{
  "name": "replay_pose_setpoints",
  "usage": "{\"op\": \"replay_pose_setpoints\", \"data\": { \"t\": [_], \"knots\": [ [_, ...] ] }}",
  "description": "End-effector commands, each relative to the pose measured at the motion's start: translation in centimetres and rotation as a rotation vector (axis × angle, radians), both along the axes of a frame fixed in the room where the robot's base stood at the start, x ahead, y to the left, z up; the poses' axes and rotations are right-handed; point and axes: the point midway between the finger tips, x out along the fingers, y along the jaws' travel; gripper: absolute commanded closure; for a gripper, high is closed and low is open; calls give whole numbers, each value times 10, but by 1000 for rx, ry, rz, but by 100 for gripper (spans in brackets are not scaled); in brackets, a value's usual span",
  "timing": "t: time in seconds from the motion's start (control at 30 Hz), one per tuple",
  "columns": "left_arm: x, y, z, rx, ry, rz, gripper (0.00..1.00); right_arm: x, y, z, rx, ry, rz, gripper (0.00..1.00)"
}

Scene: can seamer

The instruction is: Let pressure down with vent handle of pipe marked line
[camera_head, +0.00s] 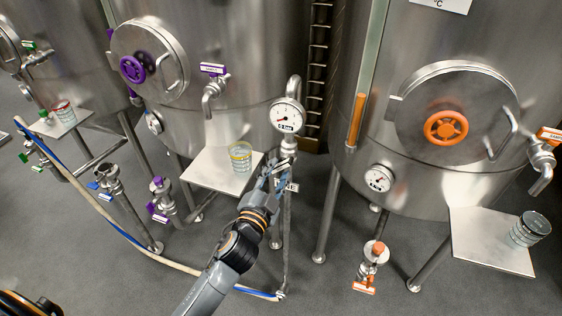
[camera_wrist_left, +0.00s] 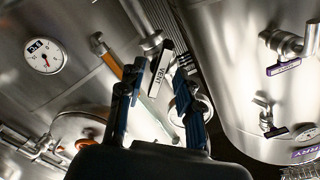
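The vertical pipe (camera_head: 287,150) stands between two steel tanks and carries a round pressure gauge (camera_head: 287,116) near its top. A white label (camera_head: 290,187) on it is partly hidden by my gripper, and I cannot read it fully. In the left wrist view the vent handle (camera_wrist_left: 154,74), a dark-edged bar with a white face reading VENT, lies between and beyond my fingers. My left gripper (camera_head: 270,176) is at the pipe just below the gauge. It is open in the left wrist view (camera_wrist_left: 160,72), with fingers apart; contact is unclear.
A glass stands on the shelf (camera_head: 205,172) left of the pipe. The right tank has an orange-wheeled hatch (camera_head: 446,127) and a shelf (camera_head: 485,252) with a jar. Purple valves (camera_head: 160,205) and a blue-white hose (camera_head: 105,215) lie to the left.

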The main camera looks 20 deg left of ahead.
Motion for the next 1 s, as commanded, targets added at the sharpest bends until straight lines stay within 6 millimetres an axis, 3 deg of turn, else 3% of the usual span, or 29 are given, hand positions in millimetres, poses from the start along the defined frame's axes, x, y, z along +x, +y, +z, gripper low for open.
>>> {"op": "replay_pose_setpoints", "data": {
  "t": [0.2,0.57,0.6,0.77,1.0],
  "knots": [
    [27,-1,0,-1,1,1,65,0,0,6,0,0,0,65],
    [33,-1,0,-1,0,0,65,0,0,6,0,0,0,65],
    [33,-1,0,-1,0,0,68,0,0,6,0,0,0,65],
    [33,-1,0,-1,0,0,100,0,0,6,0,0,0,65],
    [33,-1,0,2,0,0,100,0,0,6,0,0,0,65]
  ]
}}
